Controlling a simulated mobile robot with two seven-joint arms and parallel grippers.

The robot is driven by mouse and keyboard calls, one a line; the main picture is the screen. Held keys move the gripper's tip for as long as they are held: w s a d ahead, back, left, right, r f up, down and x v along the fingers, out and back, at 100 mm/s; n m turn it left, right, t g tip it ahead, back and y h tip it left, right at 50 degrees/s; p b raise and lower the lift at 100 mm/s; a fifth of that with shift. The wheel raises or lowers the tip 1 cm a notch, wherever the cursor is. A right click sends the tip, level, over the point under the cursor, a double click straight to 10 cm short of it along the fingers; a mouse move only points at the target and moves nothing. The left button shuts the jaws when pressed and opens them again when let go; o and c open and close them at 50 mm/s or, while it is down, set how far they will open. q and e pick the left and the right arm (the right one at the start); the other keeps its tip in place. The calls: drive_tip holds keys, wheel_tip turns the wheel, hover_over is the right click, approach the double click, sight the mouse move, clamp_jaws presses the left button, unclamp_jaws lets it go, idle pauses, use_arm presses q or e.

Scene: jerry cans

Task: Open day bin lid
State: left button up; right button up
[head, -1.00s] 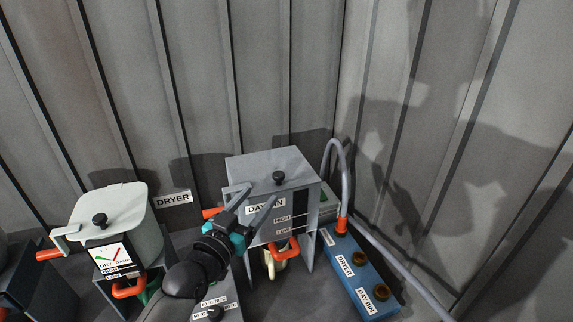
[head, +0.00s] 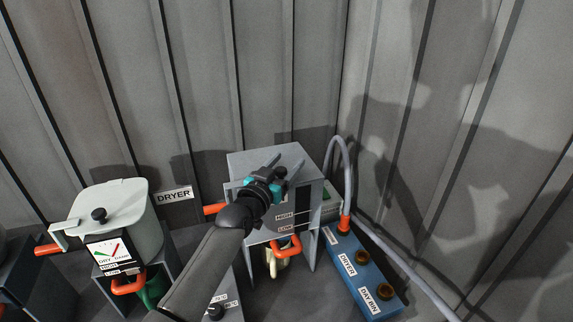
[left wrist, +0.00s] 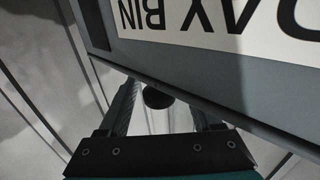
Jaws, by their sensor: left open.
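The day bin (head: 309,208) is a grey metal box on legs against the corrugated wall. Its flat grey lid (head: 243,161) lies shut on top. My left gripper (head: 284,162) is open over the lid, its fingers stretched across the lid's top. In the left wrist view the lid's dark round knob (left wrist: 157,97) shows between the open fingers, with no grip on it visible. The DAY BIN label (left wrist: 190,30) shows upside down there; in the head view my arm hides it. My right gripper is not in view.
A pale dryer pot (head: 130,218) with a black-knobbed lid stands to the left. A blue box (head: 352,270) labelled DRYER and DAY BIN lies to the right, with a grey hose (head: 339,150) rising from it. The corrugated wall (head: 290,70) is close behind.

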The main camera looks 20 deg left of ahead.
use_arm(q)
drive_tip(key=shift+w, duration=0.2)
drive_tip(key=shift+c, duration=0.4)
clamp_jaws()
idle(1.0)
